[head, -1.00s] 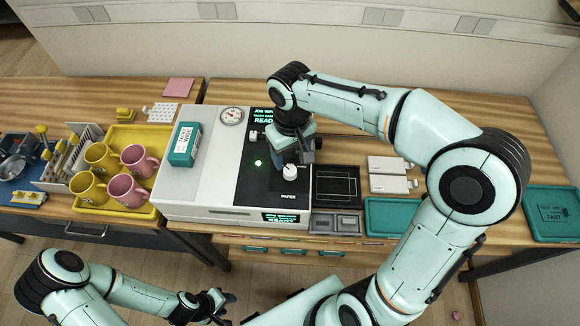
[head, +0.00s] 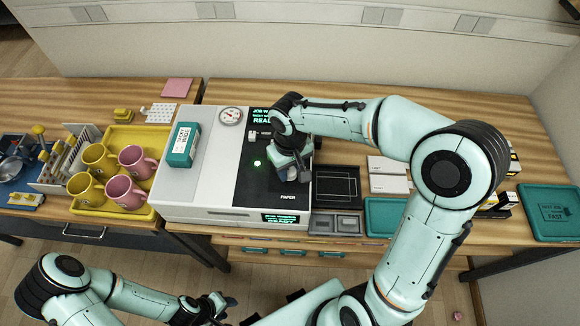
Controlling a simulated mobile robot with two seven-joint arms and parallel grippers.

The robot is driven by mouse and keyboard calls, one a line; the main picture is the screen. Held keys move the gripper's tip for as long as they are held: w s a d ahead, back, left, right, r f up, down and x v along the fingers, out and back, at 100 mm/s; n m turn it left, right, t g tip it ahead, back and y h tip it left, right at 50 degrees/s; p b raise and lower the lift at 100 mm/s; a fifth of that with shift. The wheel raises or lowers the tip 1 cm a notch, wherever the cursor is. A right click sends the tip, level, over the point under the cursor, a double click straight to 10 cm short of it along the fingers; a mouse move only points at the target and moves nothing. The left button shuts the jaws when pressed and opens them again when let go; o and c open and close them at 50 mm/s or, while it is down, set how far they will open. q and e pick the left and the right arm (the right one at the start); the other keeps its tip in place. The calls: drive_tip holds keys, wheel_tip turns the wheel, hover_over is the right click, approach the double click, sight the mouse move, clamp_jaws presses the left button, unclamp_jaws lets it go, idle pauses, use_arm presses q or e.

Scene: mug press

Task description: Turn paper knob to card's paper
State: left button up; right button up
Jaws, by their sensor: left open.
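The paper knob on the press's (head: 212,198) black panel is mostly hidden under my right gripper (head: 293,170), above the printed word PAPER. My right gripper points down at the knob; whether its fingers are closed on it cannot be told. A green light (head: 257,162) glows to its left. Lit green displays on the press show text at the back and at the front (head: 282,218). A teal card or tray with small print (head: 552,213) lies at the far right. My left gripper (head: 222,306) is open and empty, low in front of the bench.
A teal and white box (head: 183,145) sits on the press's left top. A yellow tray (head: 142,210) holds several yellow and pink mugs. Right of the press are a black framed tray (head: 338,187), white blocks (head: 388,184) and a teal tray (head: 384,217).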

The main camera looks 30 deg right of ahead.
use_arm(q)
drive_tip(key=shift+f, duration=0.1)
use_arm(e)
drive_tip(key=m+b, duration=0.1)
drive_tip(key=m, duration=0.3)
drive_tip(key=shift+b, duration=0.4)
drive_tip(key=m+b, duration=0.1)
drive_tip(key=m, duration=0.2)
drive_tip(key=shift+a, duration=0.1)
use_arm(q)
drive_tip(key=shift+s+f, duration=0.75)
drive_tip(key=shift+f, duration=0.25)
drive_tip(key=shift+s+f, duration=0.7)
drive_tip(key=shift+f, duration=0.3)
use_arm(e)
drive_tip(key=shift+m, duration=1.3)
drive_tip(key=o, duration=1)
drive_tip(key=shift+o, duration=0.2)
drive_tip(key=shift+r, duration=0.15)
